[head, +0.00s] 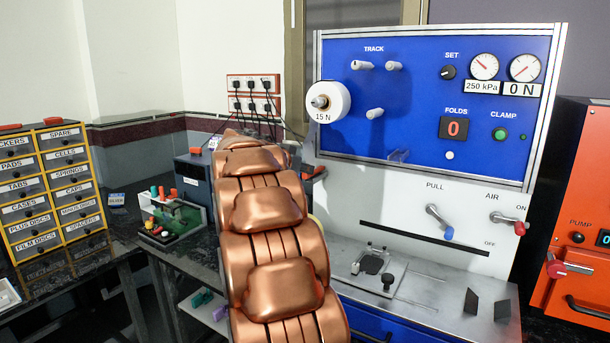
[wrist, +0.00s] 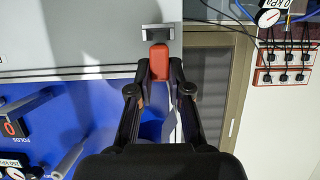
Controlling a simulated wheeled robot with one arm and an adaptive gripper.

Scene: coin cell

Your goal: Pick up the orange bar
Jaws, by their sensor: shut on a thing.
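In the wrist view, the orange bar (wrist: 160,60) is a short red-orange block between the fingertips of my gripper (wrist: 160,72). The gripper is shut on it, with one finger on each side. A grey metal bracket (wrist: 158,31) sits right at the bar's far end; I cannot tell whether they are joined. In the head view, my copper-coloured arm hides most of the gripper. A small red-orange piece (head: 316,173) shows just right of the arm, by the left side of the blue-panelled machine, and seems to be the same bar.
The blue-panelled machine (head: 420,95) stands close on the right, with a white roll (head: 328,101) on its left edge. A red pump unit (head: 575,215) is at far right. Yellow drawers (head: 50,190) and a small green rack (head: 180,218) are at left. Power sockets (head: 253,85) are on the wall.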

